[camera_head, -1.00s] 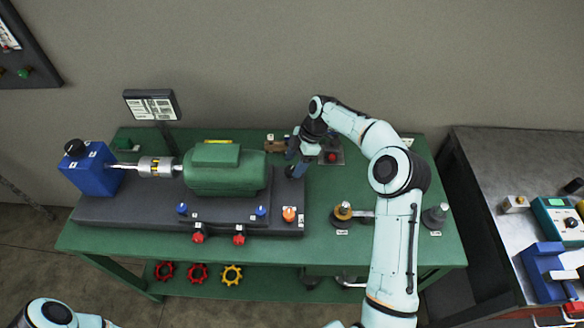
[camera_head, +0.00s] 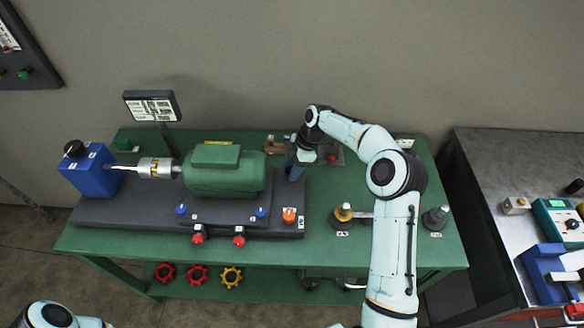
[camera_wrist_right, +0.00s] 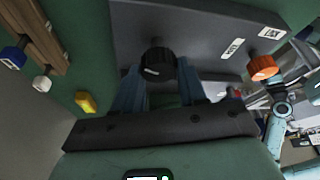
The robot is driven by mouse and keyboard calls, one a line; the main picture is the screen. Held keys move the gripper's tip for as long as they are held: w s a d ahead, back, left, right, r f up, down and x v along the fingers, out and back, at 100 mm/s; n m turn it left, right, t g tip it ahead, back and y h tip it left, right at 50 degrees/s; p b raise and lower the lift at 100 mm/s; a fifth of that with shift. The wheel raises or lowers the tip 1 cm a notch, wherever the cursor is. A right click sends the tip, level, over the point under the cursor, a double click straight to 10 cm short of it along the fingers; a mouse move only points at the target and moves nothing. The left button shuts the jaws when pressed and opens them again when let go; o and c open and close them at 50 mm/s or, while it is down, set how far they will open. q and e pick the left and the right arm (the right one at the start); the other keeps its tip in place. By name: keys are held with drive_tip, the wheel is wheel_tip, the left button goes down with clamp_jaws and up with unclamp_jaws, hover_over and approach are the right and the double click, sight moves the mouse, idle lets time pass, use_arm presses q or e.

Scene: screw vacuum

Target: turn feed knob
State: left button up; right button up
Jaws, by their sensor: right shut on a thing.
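A black ribbed knob (camera_wrist_right: 160,63) sits on the dark base plate (camera_wrist_right: 195,25) in the right wrist view. My right gripper (camera_wrist_right: 160,78) has its two blue fingers around this knob and is shut on it. A pale label on the plate stands to the right of the knob, too small to read surely. In the head view my right gripper (camera_head: 296,172) is at the right end of the dark base, and it hides the knob there. My left gripper is out of view; only part of my left arm shows at the bottom left.
An orange knob (camera_head: 289,215) is on the base's front right corner. The green motor (camera_head: 225,171) and blue box (camera_head: 91,168) stand to the left. A red button box (camera_head: 331,157) is close behind the right gripper. Brass-topped fixture (camera_head: 343,212) stands to the right.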

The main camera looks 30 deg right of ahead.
drive_tip(key=m+t+b, duration=0.1)
drive_tip(key=m, duration=0.1)
drive_tip(key=m+b, duration=0.2)
drive_tip(key=shift+s+f+m+t+h, duration=0.1)
drive_tip(key=shift+s+m+t+h, duration=0.05)
drive_tip(key=shift+m+t+h, duration=0.25)
drive_tip(key=shift+m+b, duration=0.85)
drive_tip(key=shift+m, duration=0.05)
drive_tip(key=m+t+h+b, duration=0.1)
drive_tip(key=m, duration=0.2)
drive_tip(key=shift+a+b, duration=0.1)
drive_tip(key=shift+b, duration=0.25)
use_arm(q)
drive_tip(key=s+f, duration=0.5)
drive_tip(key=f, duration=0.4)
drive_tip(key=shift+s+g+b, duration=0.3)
drive_tip(key=shift+b, duration=0.15)
use_arm(e)
drive_tip(key=shift+m+t+h, duration=0.5)
drive_tip(key=shift+m+h, duration=0.4)
drive_tip(key=shift+m, duration=1.2)
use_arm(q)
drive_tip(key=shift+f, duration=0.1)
use_arm(e)
drive_tip(key=o, duration=1.1)
drive_tip(key=shift+c, duration=0.2)
drive_tip(key=shift+r, duration=0.2)
